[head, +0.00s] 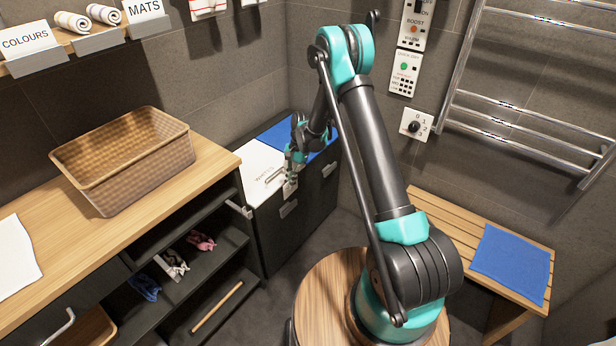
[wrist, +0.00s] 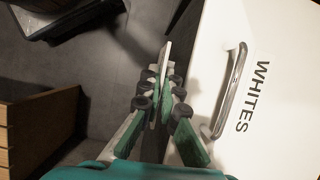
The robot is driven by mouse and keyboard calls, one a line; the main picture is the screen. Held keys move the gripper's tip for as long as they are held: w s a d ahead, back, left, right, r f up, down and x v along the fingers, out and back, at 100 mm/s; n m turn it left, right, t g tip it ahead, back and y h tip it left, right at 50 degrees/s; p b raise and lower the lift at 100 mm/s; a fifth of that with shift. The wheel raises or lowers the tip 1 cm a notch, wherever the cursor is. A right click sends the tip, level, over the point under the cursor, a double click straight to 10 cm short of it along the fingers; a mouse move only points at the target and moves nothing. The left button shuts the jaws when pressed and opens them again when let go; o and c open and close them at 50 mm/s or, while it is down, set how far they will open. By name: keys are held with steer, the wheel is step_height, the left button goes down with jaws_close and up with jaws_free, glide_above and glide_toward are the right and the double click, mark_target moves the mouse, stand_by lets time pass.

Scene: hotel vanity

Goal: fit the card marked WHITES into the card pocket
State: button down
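My gripper (wrist: 163,90) is shut on a thin pale card (wrist: 166,55), seen almost edge-on in the wrist view, so its lettering cannot be read. In the head view my gripper (head: 291,176) is at the front edge of a white hamper lid (head: 256,160). A small white plate (head: 290,189) shows just below the fingers and appears to be the card. The lid carries the word WHITES and a metal bar handle (wrist: 232,90). A small grey holder (head: 288,208) on the hamper front, below my gripper, looks like the card pocket; I cannot tell whether the card touches it.
A blue lid (head: 275,132) lies beyond the white one, with another grey holder (head: 329,169) on its front. A wooden counter with a wicker basket (head: 125,160) is at left, above open shelves. A slatted bench (head: 440,212) with a blue towel (head: 511,262) is at right.

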steer(key=shift+s+a+f, duration=0.1)
steer(key=shift+a+f, duration=0.1)
steer(key=shift+f, duration=1.2)
steer(key=shift+w+a+f, duration=0.1)
steer(key=shift+a+f, duration=0.1)
steer(key=shift+f, duration=1.2)
steer(key=shift+s+a+f, duration=0.1)
steer(key=shift+a+f, duration=0.1)
steer(key=shift+f, duration=1.2)
steer(key=c, duration=1.7)
jaws_free()
steer(key=shift+o, duration=0.3)
steer(key=shift+a, duration=0.1)
